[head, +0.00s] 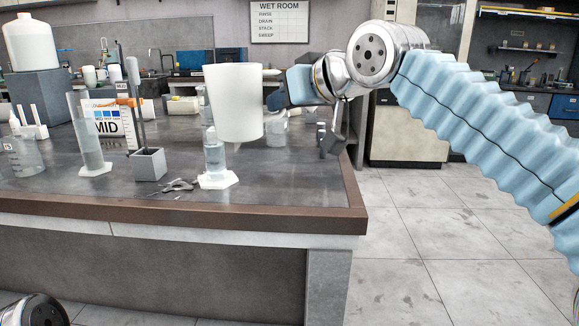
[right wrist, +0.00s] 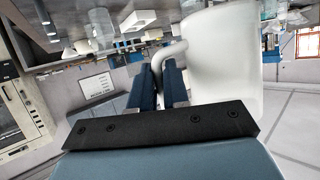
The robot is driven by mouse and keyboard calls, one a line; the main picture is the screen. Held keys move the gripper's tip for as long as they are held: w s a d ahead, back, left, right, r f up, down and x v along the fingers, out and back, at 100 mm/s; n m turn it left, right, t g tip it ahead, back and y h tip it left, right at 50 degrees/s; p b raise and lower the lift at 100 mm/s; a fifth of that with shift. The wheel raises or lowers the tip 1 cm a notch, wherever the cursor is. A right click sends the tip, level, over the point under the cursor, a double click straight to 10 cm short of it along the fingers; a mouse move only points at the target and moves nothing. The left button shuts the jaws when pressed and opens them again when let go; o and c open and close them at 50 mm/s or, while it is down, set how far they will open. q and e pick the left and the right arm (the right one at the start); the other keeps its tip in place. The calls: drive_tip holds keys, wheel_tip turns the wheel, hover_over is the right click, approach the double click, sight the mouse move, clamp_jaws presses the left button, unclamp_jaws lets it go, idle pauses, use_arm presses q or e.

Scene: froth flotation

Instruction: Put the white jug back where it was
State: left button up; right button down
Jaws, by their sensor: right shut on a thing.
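The white jug (head: 235,104) is in the air above the right part of the dark bench (head: 293,192), close to upright. My right gripper (head: 279,92) is shut on its handle, from the right side of the jug. In the right wrist view the two blue fingers (right wrist: 160,86) are closed about the jug's handle (right wrist: 170,52), and the jug's body (right wrist: 226,68) fills the upper right. The jug's contents are hidden. My left gripper is out of view; only part of my left arm shows at the lower left.
A clear cylinder on a white foot (head: 216,180) stands below the jug in the picture. To its left are a grey pot (head: 149,166), another cylinder (head: 92,150) and a beaker (head: 24,156). A large white bottle (head: 31,44) stands on a grey block (head: 40,92). The front right bench corner is bare.

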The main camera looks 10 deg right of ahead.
drive_tip(key=w+d+f, duration=0.2)
drive_tip(key=d+f, duration=0.1)
drive_tip(key=w+d+f+b, duration=0.1)
drive_tip(key=w+d+f, duration=0.2)
drive_tip(key=w+d+f+b, duration=0.1)
drive_tip(key=w+d+f, duration=0.1)
drive_tip(key=w+d, duration=0.1)
drive_tip(key=shift+d+f, duration=0.4)
drive_tip(key=shift+d, duration=0.15)
drive_tip(key=f, duration=0.3)
drive_tip(key=shift+w+d+f+b, duration=0.15)
drive_tip(key=shift+w+d+b, duration=0.05)
drive_tip(key=shift+d+b, duration=0.2)
drive_tip(key=shift+a+f, duration=0.1)
drive_tip(key=shift+f, duration=0.15)
drive_tip(key=shift+f, duration=0.15)
drive_tip(key=c, duration=1.1)
unclamp_jaws()
